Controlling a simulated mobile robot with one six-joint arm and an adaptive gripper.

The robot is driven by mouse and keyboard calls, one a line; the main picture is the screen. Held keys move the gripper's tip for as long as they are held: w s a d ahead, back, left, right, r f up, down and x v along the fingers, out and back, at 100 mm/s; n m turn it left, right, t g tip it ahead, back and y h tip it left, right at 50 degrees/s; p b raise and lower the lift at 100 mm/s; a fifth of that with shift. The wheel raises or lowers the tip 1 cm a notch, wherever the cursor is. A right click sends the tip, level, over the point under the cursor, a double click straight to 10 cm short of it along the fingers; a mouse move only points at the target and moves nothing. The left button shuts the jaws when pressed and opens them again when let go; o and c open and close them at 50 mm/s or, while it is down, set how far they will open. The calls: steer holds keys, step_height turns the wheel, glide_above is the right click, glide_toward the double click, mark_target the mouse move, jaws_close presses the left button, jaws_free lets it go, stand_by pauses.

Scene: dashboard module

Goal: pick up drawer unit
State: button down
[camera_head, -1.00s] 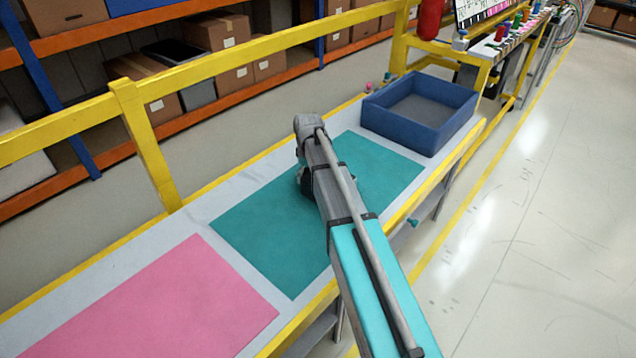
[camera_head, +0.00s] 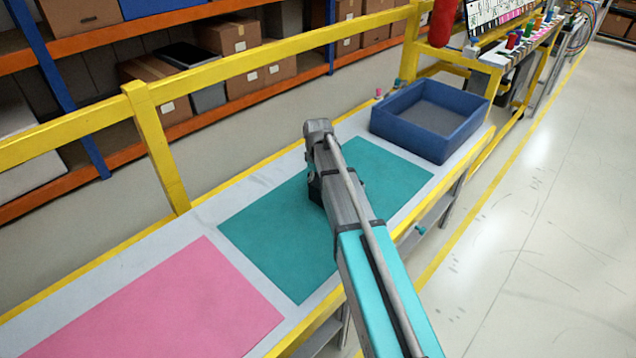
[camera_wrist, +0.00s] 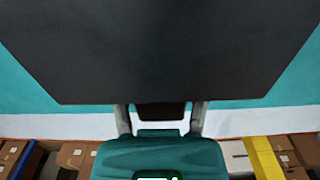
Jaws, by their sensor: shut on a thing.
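In the wrist view a large dark, flat-faced thing, which I take to be the drawer unit (camera_wrist: 165,50), fills most of the upper half. My gripper (camera_wrist: 160,106) is shut on it, with a grey finger at each side of a small dark part at its near edge. Its drawers and its far end are out of view. In the head view my arm reaches over the teal mat (camera_head: 270,230), and its links hide the gripper and nearly all of the held thing. I cannot tell how high it is above the mat.
A blue open bin (camera_head: 430,118), seemingly empty, stands at the far end of the white table. A pink mat (camera_head: 165,305) lies bare at the near end. A yellow rail (camera_head: 155,145) runs along the table's left side. Shelves with cardboard boxes (camera_head: 228,36) stand behind it.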

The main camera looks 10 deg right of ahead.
steer(key=shift+r, duration=0.15)
step_height(320, 180, up, 2)
steer(key=shift+r+p, duration=0.1)
steer(key=shift+p, duration=1.05)
steer(key=s+r+p, duration=0.1)
steer(key=r+p, duration=0.1)
steer(key=s+d+r+p, duration=0.1)
steer(key=s+r+p, duration=0.2)
steer(key=r+p, duration=0.1)
steer(key=shift+s+d+r+p, duration=0.25)
steer(key=shift+s+p, duration=0.05)
steer(key=s+d+r+p, duration=0.1)
steer(key=s, duration=0.2)
steer(key=s+d+r+p, duration=0.1)
steer(key=s, duration=0.1)
steer(key=s+d+r+p, duration=0.1)
steer(key=s+r+p, duration=0.1)
steer(key=s, duration=0.1)
steer(key=shift+s, duration=0.35)
